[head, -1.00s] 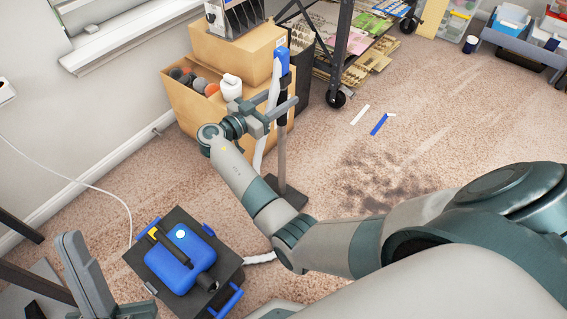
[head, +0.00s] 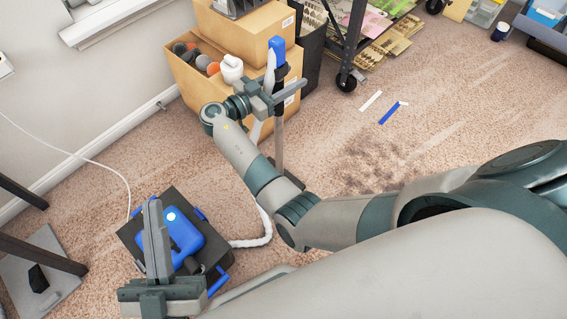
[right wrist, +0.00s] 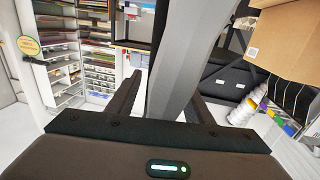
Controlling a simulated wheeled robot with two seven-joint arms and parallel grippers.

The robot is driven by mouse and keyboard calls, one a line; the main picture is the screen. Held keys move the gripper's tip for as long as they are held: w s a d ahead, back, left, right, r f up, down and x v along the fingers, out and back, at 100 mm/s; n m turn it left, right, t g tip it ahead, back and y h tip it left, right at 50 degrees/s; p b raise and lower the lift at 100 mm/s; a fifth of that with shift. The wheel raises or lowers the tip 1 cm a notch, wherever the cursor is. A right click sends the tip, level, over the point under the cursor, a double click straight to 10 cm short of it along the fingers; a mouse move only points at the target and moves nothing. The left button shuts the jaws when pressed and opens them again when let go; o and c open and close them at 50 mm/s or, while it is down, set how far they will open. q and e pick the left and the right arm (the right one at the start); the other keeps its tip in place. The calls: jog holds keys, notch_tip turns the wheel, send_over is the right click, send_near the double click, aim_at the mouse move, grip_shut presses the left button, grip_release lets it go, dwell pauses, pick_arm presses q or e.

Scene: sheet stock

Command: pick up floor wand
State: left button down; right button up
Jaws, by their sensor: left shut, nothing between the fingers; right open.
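The floor wand (head: 279,140) stands upright, a dark pole with a blue top (head: 277,45) and a white hose beside it. Its foot is partly hidden behind my right arm. My right gripper (head: 289,78) is open at the upper part of the wand, just below the blue top, with its fingers to either side. In the right wrist view, a grey shaft (right wrist: 180,75) rises between the open fingers; contact cannot be told. My left gripper (head: 153,205) is shut and empty, pointing up in front of the blue and black cleaner unit (head: 186,240).
Cardboard boxes (head: 195,84) with bottles and rollers stand close behind the wand. A wheeled rack (head: 352,50) stands behind to the right. A dark dirt patch (head: 370,165) and blue and white strips (head: 390,113) lie on the carpet. A white cord (head: 75,153) runs along the left.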

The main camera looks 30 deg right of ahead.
dwell(0.4)
grip_shut()
dwell(1.2)
jog(key=shift+r, duration=0.15)
